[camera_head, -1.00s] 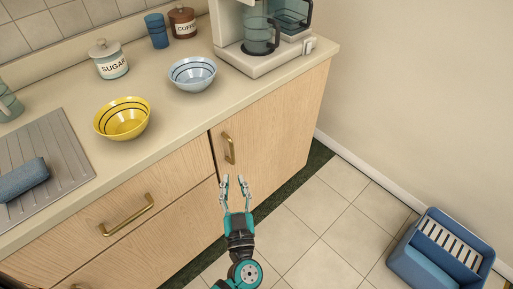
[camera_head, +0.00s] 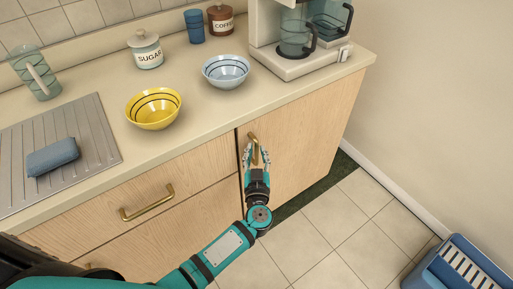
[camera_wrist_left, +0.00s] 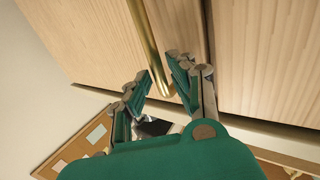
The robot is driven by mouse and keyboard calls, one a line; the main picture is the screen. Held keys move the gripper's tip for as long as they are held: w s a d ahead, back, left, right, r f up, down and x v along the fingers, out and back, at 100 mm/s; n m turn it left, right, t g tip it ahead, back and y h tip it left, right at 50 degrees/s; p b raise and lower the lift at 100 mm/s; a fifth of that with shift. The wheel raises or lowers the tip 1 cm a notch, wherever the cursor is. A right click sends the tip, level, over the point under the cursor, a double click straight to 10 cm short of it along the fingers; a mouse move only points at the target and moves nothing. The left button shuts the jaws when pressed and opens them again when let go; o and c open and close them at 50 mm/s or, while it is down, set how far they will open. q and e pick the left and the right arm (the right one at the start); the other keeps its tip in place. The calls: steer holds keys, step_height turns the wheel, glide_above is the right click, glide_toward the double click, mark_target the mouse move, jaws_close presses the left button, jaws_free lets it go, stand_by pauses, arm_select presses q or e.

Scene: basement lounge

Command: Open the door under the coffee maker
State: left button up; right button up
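The light wood door (camera_head: 305,130) under the coffee maker (camera_head: 296,40) is shut flush with the cabinet front. Its brass handle (camera_head: 253,146) is upright near the door's left edge. My left gripper (camera_head: 257,158) is at the handle, with its fingers spread around the handle's lower part. In the left wrist view the brass handle (camera_wrist_left: 150,50) comes down between the two open fingers (camera_wrist_left: 158,92), and a gap shows beside it. My right gripper is in neither view.
A drawer with a brass handle (camera_head: 147,203) is left of the door. The counter holds a yellow bowl (camera_head: 154,109), a pale blue bowl (camera_head: 226,71) and a sugar jar (camera_head: 146,50). A blue bin (camera_head: 455,262) stands on the floor at right. The tiled floor before the door is clear.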

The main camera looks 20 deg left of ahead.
arm_select(q)
steer(key=shift+x, duration=1.1)
jaws_close()
